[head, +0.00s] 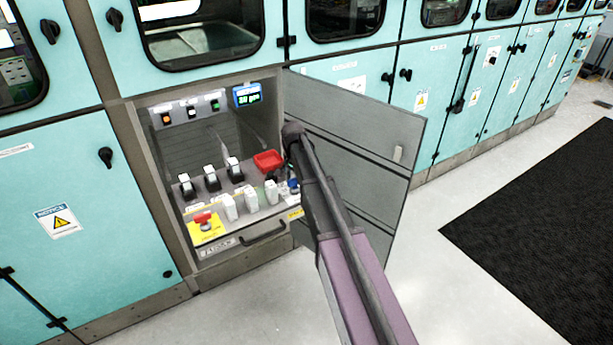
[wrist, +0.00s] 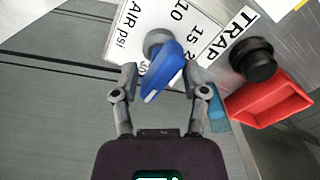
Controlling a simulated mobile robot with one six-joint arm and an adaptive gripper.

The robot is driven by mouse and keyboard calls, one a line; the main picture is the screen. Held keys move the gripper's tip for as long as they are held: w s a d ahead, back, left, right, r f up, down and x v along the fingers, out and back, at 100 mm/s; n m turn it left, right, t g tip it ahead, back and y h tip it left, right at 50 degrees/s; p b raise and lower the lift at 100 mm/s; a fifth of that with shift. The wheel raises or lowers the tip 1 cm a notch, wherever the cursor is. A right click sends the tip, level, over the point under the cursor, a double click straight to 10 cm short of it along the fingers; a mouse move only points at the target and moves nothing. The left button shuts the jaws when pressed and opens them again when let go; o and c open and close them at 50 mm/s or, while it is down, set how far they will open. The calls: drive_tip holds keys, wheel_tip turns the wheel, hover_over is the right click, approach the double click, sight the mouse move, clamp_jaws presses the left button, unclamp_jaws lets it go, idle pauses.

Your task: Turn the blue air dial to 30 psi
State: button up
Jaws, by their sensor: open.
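The blue air dial (wrist: 165,70) sits on a grey shaft in front of a white label (wrist: 125,32) reading "AIR psi", with 10, 15 and a partly covered scale. Its handle slants from upper right to lower left. My gripper (wrist: 162,78) is open, with one finger on each side of the dial. I cannot tell whether either finger touches it. In the head view a small patch of blue (head: 293,184) shows beside my arm, which hides most of the gripper. A blue display (head: 247,94) hangs at the cabinet's upper right; its reading is too small to be sure of.
A black knob (wrist: 254,60) by a "TRAP" label and a red tray (wrist: 268,104) lie right of the dial. The open grey cabinet door (head: 370,125) stands close to the right of my arm. Switches (head: 212,178) and white blocks fill the panel on the left.

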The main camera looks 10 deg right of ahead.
sight(295, 179)
drive_tip(key=n, duration=0.7)
drive_tip(key=shift+n, duration=0.4)
drive_tip(key=n, duration=1.7)
drive_tip(key=shift+n, duration=0.4)
drive_tip(key=n, duration=0.3)
drive_tip(key=shift+n, duration=0.4)
wheel_tip(295, 179, up, 14)
drive_tip(key=p, duration=1.4)
drive_tip(key=s+m, duration=1.2)
drive_tip(key=s, duration=0.4)
drive_tip(key=shift+s+r+p, duration=0.3)
drive_tip(key=shift+r, duration=0.05)
